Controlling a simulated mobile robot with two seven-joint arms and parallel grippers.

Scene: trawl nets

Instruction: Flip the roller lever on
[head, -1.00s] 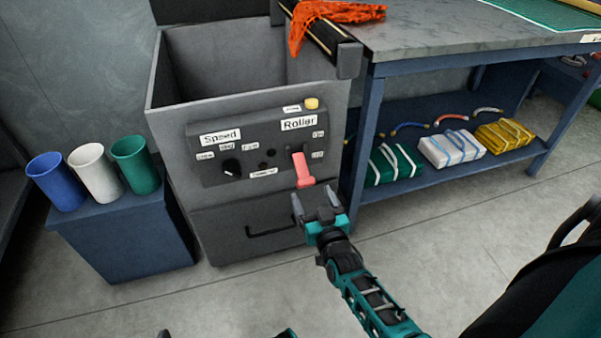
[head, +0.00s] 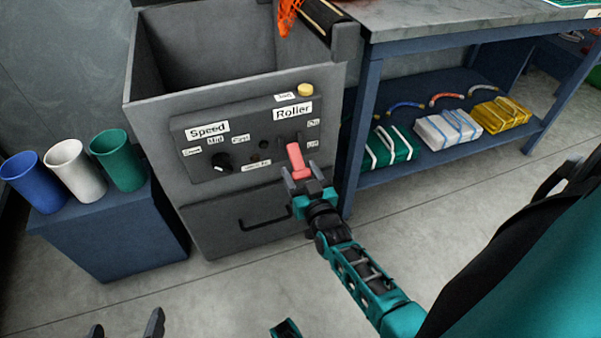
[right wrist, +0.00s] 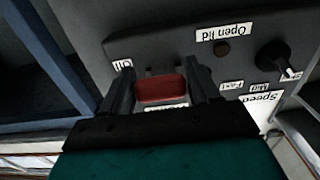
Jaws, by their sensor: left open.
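The roller lever (head: 295,156) is a red handle on the dark control panel (head: 240,162), under the "Roller" label (head: 292,111). It points downward, toward the lower "Off" label. My right gripper (head: 301,171) is at the lever's lower end, with one finger on each side. In the right wrist view the red lever end (right wrist: 160,91) shows between the two fingers, with small gaps, so the gripper looks open around it. My left gripper (head: 126,326) is open and empty at the bottom edge of the head view, away from the panel.
A black speed knob (head: 223,162) is left of the lever, and a yellow button (head: 305,90) is above it. A drawer handle (head: 265,222) is below. A blue-grey table (head: 365,130) stands close on the right. Three cups stand on a blue box (head: 110,225) at left.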

